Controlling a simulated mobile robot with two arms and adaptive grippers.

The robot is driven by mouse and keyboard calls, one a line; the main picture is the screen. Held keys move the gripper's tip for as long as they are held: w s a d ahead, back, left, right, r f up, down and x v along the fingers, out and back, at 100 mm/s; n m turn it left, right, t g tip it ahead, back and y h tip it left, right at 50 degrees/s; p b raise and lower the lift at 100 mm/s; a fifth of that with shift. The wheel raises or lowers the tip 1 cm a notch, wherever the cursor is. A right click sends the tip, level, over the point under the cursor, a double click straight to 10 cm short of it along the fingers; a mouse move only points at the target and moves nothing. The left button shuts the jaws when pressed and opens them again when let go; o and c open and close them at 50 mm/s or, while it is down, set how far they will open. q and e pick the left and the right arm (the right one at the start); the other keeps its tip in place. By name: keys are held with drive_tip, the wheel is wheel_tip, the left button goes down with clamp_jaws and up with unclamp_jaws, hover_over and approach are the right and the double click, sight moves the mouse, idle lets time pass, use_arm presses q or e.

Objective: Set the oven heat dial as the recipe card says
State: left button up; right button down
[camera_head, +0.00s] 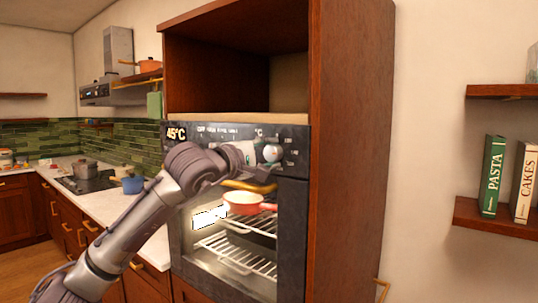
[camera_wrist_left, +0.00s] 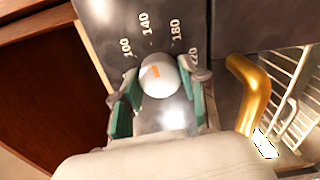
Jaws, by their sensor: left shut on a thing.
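The oven (camera_head: 294,215) is built into a tall wooden cabinet, with its control panel (camera_head: 220,131) on top. The white heat dial (camera_wrist_left: 158,78) has an orange mark, which seems to face roughly toward 140; the exact setting is hard to tell. Numbers including 100, 140 and 180 ring it. My left gripper (camera_wrist_left: 160,98) is shut on the dial, a green-padded finger on each side. The dial also shows in the head view (camera_head: 272,153). I cannot make out a recipe card. My right gripper is out of view.
A gold oven handle (camera_wrist_left: 253,88) runs close beside the left gripper, below the panel. A red pan (camera_head: 243,202) sits on a rack behind the oven glass. A counter (camera_head: 110,203) with pots lies left. Books, PASTA (camera_head: 493,175) and CAKES (camera_head: 524,182), stand on a right shelf.

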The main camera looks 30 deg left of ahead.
use_arm(q)
drive_tip(key=shift+f, duration=0.1)
drive_tip(key=o, duration=1.2)
drive_tip(key=shift+c, duration=0.2)
drive_tip(key=s, duration=1.2)
drive_tip(key=shift+a, duration=0.4)
